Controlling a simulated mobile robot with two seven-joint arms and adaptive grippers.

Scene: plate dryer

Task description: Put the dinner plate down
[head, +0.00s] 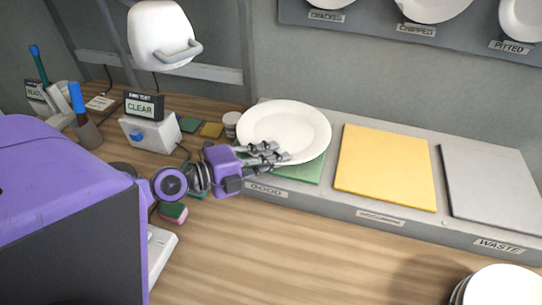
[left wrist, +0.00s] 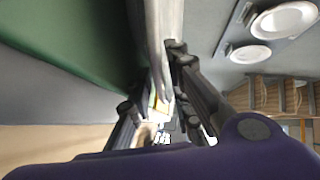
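The white dinner plate (head: 284,127) is over the left, green mat (head: 300,172), which has a label reading GOOD, and hides most of it. My left gripper (head: 272,157) is at the plate's near left rim, with its fingers on the rim. In the left wrist view the plate (left wrist: 162,40) shows nearly edge-on between the fingers (left wrist: 160,95), which are closed on it. The green mat fills the upper left there (left wrist: 70,40). Whether the plate's far side touches the mat is hidden. My right gripper is not in view.
The grey raised shelf also holds a yellow mat (head: 385,165) and a grey mat (head: 489,183) by the WASTE label. A stack of white plates (head: 503,288) stands at lower right. A sponge (head: 172,212), a small cup (head: 231,124) and a CLEAR display (head: 144,107) are at left.

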